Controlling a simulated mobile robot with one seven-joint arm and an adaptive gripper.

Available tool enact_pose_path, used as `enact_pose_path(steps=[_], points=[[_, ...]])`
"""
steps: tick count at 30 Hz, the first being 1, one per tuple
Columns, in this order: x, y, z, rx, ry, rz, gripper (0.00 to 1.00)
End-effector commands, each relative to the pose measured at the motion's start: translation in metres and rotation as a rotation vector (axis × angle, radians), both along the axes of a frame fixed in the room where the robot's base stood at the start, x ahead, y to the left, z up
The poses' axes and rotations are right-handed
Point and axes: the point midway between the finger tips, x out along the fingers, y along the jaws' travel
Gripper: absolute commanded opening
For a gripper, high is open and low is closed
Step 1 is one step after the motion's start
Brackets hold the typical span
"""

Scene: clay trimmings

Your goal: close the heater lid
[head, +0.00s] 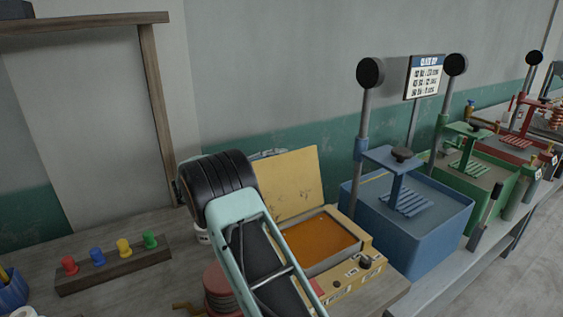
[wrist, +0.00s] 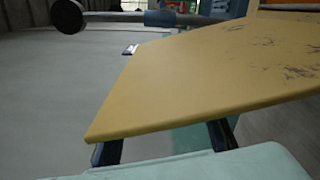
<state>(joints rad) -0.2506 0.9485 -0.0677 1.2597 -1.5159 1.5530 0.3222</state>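The heater is a yellow box (head: 352,283) with an orange pool (head: 318,243) in its open top. Its yellow lid (head: 288,180) stands raised at the back, leaning slightly backward, with dark specks on its face. In the wrist view the lid (wrist: 200,75) fills much of the picture. My gripper (wrist: 163,143) shows two dark fingers set wide apart at the lid's near edge. Their ends are hidden behind the lid, and I cannot tell if they touch it. In the head view my arm hides the gripper and the lid's left side.
A blue tank (head: 412,228) with a tall black-knobbed lever stands right of the heater, with a green tank (head: 485,180) beyond. A rack of coloured pegs (head: 113,264) lies left on the bench. Reddish discs (head: 218,290) sit partly behind my arm.

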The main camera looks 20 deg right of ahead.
Motion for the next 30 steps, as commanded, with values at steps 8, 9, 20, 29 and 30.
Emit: enact_pose_path(steps=[8,9,20,29,30], points=[[0.0014,-0.007,-0.0006,0.0,0.001,0.001,0.37],[0.0014,-0.007,-0.0005,0.0,0.0,0.001,0.37],[0.0012,-0.0068,-0.0004,0.0,0.0,0.0,0.05],[0.0013,-0.0068,-0.0001,0.0,0.0,0.0,0.0],[0.0013,-0.0068,-0.0002,0.0,-0.001,0.0,0.0]])
